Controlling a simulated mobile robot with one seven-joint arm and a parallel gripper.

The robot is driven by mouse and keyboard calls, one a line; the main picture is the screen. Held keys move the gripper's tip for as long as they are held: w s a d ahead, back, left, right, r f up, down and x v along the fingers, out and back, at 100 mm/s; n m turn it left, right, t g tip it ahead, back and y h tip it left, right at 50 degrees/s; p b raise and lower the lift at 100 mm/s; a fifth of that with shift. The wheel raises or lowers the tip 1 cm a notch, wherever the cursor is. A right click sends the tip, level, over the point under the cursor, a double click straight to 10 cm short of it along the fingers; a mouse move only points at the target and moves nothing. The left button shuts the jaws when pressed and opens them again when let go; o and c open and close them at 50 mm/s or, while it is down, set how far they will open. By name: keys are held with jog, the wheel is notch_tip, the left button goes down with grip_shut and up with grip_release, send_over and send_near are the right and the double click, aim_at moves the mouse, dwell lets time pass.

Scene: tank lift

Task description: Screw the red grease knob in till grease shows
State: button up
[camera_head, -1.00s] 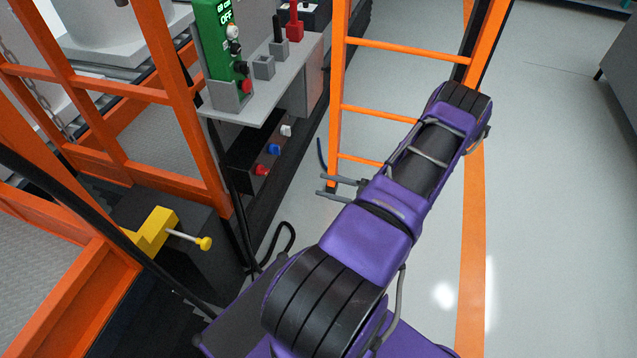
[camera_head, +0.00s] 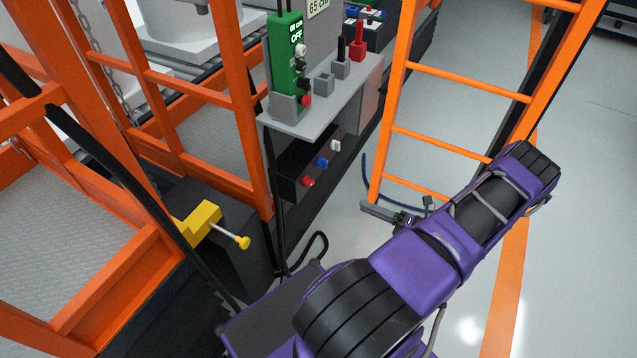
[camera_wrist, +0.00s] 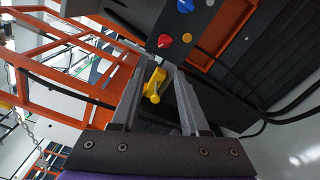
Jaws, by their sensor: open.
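The red grease knob (camera_head: 307,181) sits on a dark panel (camera_head: 293,160) under the grey shelf, beside a blue knob (camera_head: 323,161) and a white knob (camera_head: 336,145). My gripper (camera_head: 396,208) is to the right of the panel, apart from the knobs. In the wrist view my gripper (camera_wrist: 160,72) is open and empty, with both fingers spread. There the red knob (camera_wrist: 164,40) shows beyond the fingertips, with the blue knob (camera_wrist: 185,6) above it and a small amber spot (camera_wrist: 186,33) at its right. I cannot tell whether grease shows.
A yellow lever (camera_head: 200,224) sticks out at the left; in the wrist view it (camera_wrist: 155,84) appears between the fingers, farther off. The grey shelf (camera_head: 330,112) carries a green control box (camera_head: 287,55). An orange ladder-like frame (camera_head: 400,85) stands right of it. Floor is open further right.

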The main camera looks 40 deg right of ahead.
jog(key=n+p, duration=0.1)
jog(key=n, duration=0.7)
jog(key=n+p, duration=0.4)
jog(key=n, duration=1.2)
send_near(313, 184)
jog(key=x, duration=0.8)
jog(key=shift+w+a, duration=0.1)
jog(key=shift+a, duration=0.1)
grip_shut()
